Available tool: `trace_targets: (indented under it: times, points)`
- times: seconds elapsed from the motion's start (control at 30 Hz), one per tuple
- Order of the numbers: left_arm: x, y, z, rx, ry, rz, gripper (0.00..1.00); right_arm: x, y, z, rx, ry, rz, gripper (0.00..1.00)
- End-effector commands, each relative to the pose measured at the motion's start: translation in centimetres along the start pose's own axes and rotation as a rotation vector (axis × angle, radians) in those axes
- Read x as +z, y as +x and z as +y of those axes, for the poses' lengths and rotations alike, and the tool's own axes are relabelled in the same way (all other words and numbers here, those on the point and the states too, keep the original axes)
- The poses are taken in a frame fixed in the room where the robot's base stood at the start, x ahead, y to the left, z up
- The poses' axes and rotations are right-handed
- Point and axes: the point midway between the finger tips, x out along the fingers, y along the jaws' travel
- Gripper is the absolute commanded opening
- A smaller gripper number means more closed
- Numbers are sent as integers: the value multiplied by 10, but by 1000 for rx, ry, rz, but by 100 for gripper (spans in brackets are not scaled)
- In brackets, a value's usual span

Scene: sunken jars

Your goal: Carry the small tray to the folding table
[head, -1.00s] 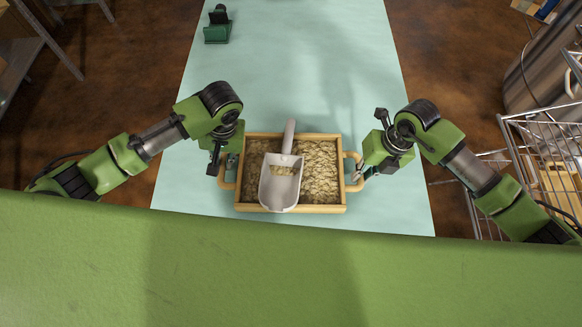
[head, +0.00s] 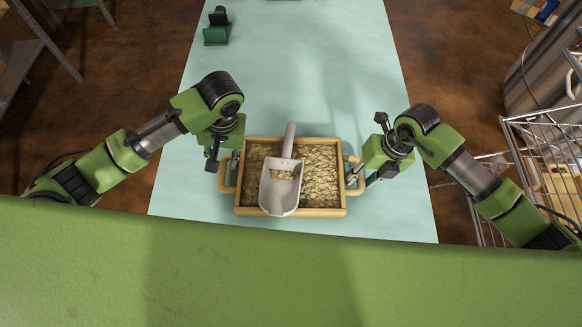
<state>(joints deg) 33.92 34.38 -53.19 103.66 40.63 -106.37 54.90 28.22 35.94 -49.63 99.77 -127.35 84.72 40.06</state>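The small tray (head: 291,211) is a wooden box with a looped handle on each short side. It is filled with oat-like flakes (head: 320,175) and stands on the pale green table at its near end. A white scoop (head: 281,193) lies in it, handle pointing away from me. My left gripper (head: 224,163) is at the left handle (head: 225,183), over its far part. My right gripper (head: 357,179) is at the right handle (head: 354,160). The wrists partly hide the fingers, so I cannot tell whether either gripper is closed on its handle.
The pale green table top (head: 300,70) is clear beyond the tray, except for a dark green device (head: 217,27) at the far left. A wire cart (head: 545,135) and a large metal drum (head: 545,65) stand at the right. A metal rack stands at the far left.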

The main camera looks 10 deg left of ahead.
Motion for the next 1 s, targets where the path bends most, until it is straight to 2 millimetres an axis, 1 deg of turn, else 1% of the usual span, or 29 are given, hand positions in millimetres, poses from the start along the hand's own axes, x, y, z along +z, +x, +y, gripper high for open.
trace_targets:
  times: [0.03, 0.2, 0.4, 0.57, 0.63, 0.77, 1.0]
  points:
    - [-2, -14, 2, 5, 2, 6, 30, 0, 0, 0, 0, 0, 0, 30]
    - [-1, -55, 1, 3, 1, 6, 30, 0, 0, 0, 0, 0, 0, 30]
    - [-2, -74, 0, -1, 1, 6, 30, 0, 0, 0, 0, 0, 0, 30]
    - [0, -81, 0, -1, 0, 2, 30, 0, 0, 0, 0, 0, 0, 30]
    - [0, -82, 0, -1, 1, 0, 30, 0, -4, 0, 0, 0, -1, 30]
    - [0, -82, 0, -1, 0, 0, 30, 2, -20, 0, 0, -2, -5, 30]
    - [0, -82, 0, 0, 0, 0, 30, 2, -72, 0, 0, -1, -6, 30]
